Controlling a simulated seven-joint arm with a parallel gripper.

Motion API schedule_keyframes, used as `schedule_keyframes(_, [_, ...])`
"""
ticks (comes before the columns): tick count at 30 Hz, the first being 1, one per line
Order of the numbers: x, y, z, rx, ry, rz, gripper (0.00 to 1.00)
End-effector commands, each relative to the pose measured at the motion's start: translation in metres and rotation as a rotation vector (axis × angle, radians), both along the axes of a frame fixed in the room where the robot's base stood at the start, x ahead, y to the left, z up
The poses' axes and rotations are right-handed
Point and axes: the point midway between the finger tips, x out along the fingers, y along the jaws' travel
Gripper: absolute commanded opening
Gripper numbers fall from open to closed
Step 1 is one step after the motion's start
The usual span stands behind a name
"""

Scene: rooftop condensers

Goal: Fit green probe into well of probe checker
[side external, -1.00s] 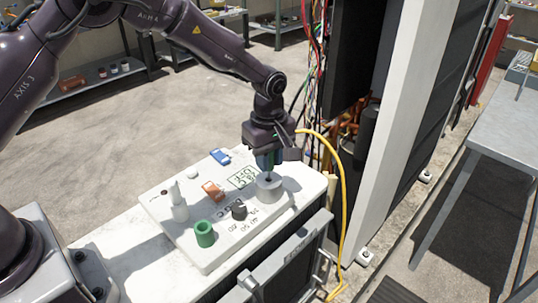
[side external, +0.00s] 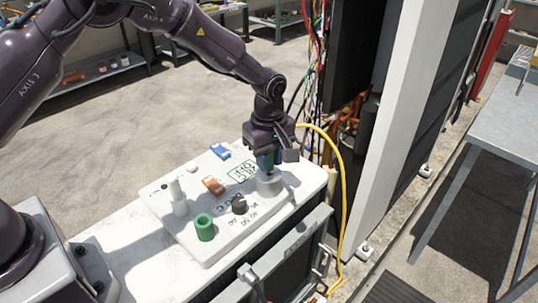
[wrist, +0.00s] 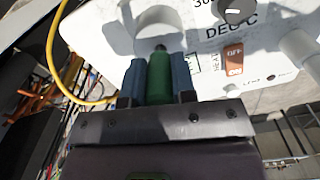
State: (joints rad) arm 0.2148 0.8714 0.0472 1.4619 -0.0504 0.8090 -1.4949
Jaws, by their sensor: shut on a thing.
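The probe checker (side external: 190,240) is a white panel box on the pale ledge. A grey cylindrical well (side external: 270,187) stands at its right end; it also shows in the wrist view (wrist: 158,18). My gripper (side external: 266,164) is directly above the grey well, pointing down. Its blue fingers are shut on the green probe (wrist: 160,80), seen between them in the wrist view. The probe's dark tip is at the well in the wrist view. In the side view the fingers hide the tip and the well's opening, so I cannot tell how deep it sits.
The checker also carries a green hollow cylinder (side external: 204,228), a dark knob (side external: 239,206), an orange switch (side external: 213,185), a blue part (side external: 220,151) and a white post (side external: 179,203). A yellow cable (side external: 343,190) hangs right of the gripper, beside the open wiring cabinet.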

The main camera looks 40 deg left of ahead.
Motion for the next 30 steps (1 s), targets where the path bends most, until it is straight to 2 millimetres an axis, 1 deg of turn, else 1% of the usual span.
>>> schedule_keyframes(27, [0.0,0.0,-0.015,0.0,0.0,0.0,0.01])
schedule_keyframes(28, [0.0,0.0,-0.015,0.0,-0.001,0.0,0.29])
schedule_keyframes(29, [0.0,0.0,-0.015,0.0,-0.001,0.0,0.36])
schedule_keyframes(30, [0.0,0.0,-0.015,0.0,-0.001,0.0,0.45])
